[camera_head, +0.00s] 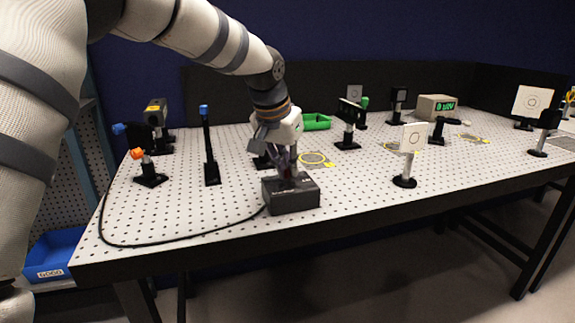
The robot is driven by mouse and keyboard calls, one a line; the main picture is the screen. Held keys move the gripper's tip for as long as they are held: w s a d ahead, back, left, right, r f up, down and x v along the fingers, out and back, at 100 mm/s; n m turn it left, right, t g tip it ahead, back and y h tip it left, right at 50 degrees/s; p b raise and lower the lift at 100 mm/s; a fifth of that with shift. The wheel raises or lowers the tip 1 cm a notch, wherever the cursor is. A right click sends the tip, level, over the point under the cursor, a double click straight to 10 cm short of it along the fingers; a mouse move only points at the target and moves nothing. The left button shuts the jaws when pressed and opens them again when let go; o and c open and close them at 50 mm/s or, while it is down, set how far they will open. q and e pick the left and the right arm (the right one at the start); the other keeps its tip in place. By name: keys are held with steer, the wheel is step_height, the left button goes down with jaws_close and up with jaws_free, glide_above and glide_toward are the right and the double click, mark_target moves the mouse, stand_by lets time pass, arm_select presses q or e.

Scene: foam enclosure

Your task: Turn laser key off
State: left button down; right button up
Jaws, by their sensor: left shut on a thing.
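The laser key box is a dark grey box (292,199) near the front edge of the perforated table, with a black cable leaving its left side. My left gripper (285,172) points down onto the top of this box. Its fingers are closed at the key's place, so the key itself is hidden and I cannot tell which way it is turned. My right gripper is not in this view.
The perforated white table (190,215) holds several optics posts. A black post with a blue top (209,150) stands to the left, a white target card (412,138) to the right. The black cable (160,245) loops along the front left.

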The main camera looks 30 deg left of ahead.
arm_select(q)
steer(key=n+y, duration=0.1)
steer(key=n, duration=0.1)
steer(key=n+y, duration=0.1)
steer(key=n, duration=0.2)
steer(key=shift+d+g, duration=0.15)
steer(key=shift+g, duration=0.15)
steer(key=shift+w+d+f+n+g+y, duration=0.1)
steer(key=shift+n+g+y, duration=0.2)
steer(key=shift+n, duration=0.75)
steer(key=shift+n+g+y, duration=0.3)
steer(key=shift+n, duration=0.75)
steer(key=c, duration=1.7)
jaws_free()
steer(key=v, duration=1.2)
